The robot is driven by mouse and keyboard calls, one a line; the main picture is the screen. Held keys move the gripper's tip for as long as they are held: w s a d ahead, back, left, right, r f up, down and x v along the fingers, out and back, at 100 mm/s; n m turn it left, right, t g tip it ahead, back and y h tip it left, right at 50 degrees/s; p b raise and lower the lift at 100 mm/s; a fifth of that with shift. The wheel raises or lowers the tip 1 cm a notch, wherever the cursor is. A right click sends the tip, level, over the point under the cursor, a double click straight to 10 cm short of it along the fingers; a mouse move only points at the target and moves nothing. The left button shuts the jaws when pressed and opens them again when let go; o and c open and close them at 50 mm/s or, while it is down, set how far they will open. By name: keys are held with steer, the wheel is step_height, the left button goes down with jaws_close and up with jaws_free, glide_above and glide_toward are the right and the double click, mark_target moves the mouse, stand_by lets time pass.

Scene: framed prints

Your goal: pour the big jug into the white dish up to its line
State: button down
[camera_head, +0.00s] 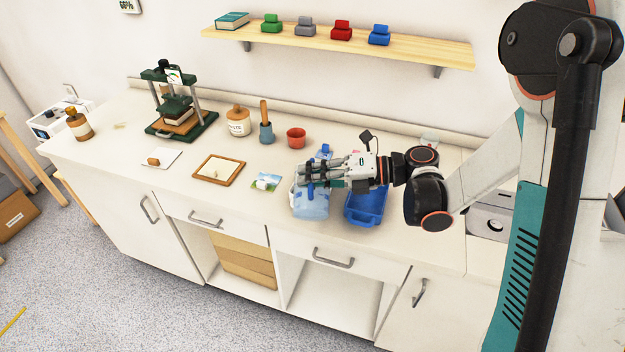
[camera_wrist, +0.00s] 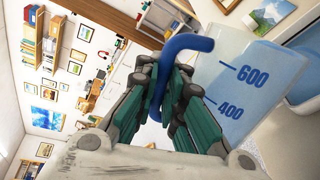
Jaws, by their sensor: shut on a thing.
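The big jug (camera_head: 311,205) is clear pale blue and stands near the counter's front edge in the head view. It looks about upright; I cannot tell whether its base touches the counter. My gripper (camera_head: 308,176) is shut on its blue handle (camera_wrist: 187,43), at the jug's upper part. In the wrist view the jug's wall (camera_wrist: 228,82) shows the marks 600 and 400. I cannot make out a liquid level.
A blue tray (camera_head: 352,214) lies right of the jug. A shelf (camera_head: 440,54) hangs above.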

steer(key=shift+w+m, duration=0.4)
steer(key=shift+w, duration=0.55)
stand_by(1.0)
